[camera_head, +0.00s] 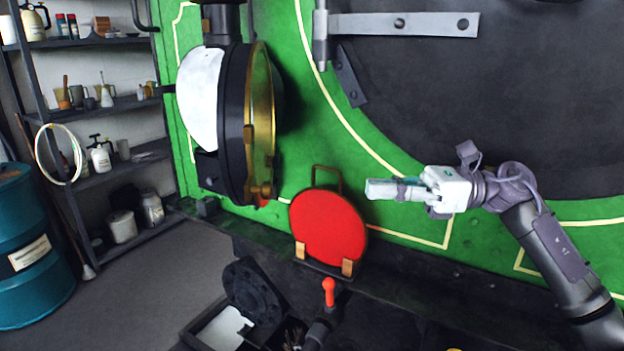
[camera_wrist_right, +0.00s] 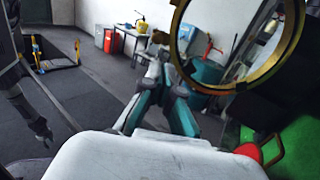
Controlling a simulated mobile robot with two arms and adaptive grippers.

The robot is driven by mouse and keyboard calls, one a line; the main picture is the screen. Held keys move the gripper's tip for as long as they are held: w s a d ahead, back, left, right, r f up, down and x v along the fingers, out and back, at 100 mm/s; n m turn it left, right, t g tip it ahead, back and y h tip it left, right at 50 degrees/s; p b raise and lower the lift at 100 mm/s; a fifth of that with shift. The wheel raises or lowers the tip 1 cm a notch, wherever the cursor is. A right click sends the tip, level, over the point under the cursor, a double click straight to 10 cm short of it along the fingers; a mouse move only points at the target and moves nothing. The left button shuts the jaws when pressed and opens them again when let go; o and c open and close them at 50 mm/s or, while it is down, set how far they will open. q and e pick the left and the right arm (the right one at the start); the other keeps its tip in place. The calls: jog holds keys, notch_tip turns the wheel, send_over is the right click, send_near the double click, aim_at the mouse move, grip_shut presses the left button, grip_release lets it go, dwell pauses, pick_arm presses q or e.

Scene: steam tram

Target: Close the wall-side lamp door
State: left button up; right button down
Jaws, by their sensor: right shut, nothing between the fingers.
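The lamp (camera_head: 233,125) is a round black housing on the green front, with a white round face on its left. A brass ring door (camera_head: 262,120) stands on its right side, seen nearly edge-on, with a brass fitting low on it. In the right wrist view the brass ring (camera_wrist_right: 181,58) is close at upper right, and the room shows through it. My right gripper (camera_head: 372,189) is shut and empty, pointing left, to the right of the lamp and apart from it. My left gripper does not show in the head view.
A red disc (camera_head: 328,225) with a brass handle stands between lamp and gripper, lower down. A red-knobbed lever (camera_head: 329,290) rises below it. Shelves (camera_head: 90,42) and a teal drum (camera_head: 30,250) are at the left. A hinge bar (camera_head: 400,24) crosses the dark round door above.

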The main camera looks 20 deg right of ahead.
jog(key=p+x, duration=0.8)
jog(key=x, duration=0.6)
jog(key=shift+s+a, duration=0.1)
jog(key=shift+a, duration=0.05)
